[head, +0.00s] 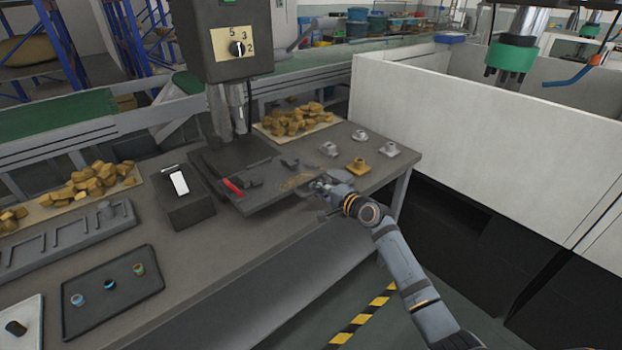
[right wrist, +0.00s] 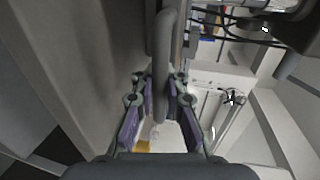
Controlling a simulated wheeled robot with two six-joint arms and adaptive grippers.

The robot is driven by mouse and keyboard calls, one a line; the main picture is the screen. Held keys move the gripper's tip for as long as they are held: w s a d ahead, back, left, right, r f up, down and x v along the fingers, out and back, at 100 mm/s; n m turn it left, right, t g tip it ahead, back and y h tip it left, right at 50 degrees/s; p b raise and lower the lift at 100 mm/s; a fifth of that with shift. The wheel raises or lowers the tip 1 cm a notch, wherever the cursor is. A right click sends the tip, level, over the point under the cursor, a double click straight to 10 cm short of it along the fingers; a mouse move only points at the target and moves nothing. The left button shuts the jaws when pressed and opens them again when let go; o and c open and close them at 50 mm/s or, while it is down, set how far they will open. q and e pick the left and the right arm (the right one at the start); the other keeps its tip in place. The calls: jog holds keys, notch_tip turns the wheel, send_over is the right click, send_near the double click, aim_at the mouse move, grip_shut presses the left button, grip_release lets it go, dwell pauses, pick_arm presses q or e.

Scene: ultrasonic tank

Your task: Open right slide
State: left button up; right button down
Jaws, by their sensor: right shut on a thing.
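A machine with a control box (head: 225,40) stands on the grey workbench. At its foot lies a dark flat slide plate (head: 270,196), with a red-handled part and small dark parts on it. My right gripper (head: 319,187) is at the right end of this plate, above the bench's front edge. In the right wrist view, a grey rounded bar handle (right wrist: 164,50) runs between the purple-padded fingers of my right gripper (right wrist: 160,88), which is shut on it. The exact joint between handle and slide is hidden. My left gripper is not in view.
Several small metal and brass fittings (head: 358,166) stand right of the slide. Brown pieces lie on a sheet (head: 328,122) behind. A black box (head: 184,205) and a dark tray (head: 112,305) are to the left. A white partition (head: 480,120) stands right.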

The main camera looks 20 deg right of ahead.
jog(key=shift+v, duration=1.05)
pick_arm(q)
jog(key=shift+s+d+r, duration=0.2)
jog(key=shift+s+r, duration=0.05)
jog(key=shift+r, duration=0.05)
pick_arm(e)
jog(key=shift+f, duration=0.1)
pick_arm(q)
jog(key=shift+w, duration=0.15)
pick_arm(e)
jog(key=c, duration=1.4)
grip_release()
jog(key=shift+v, duration=5.95)
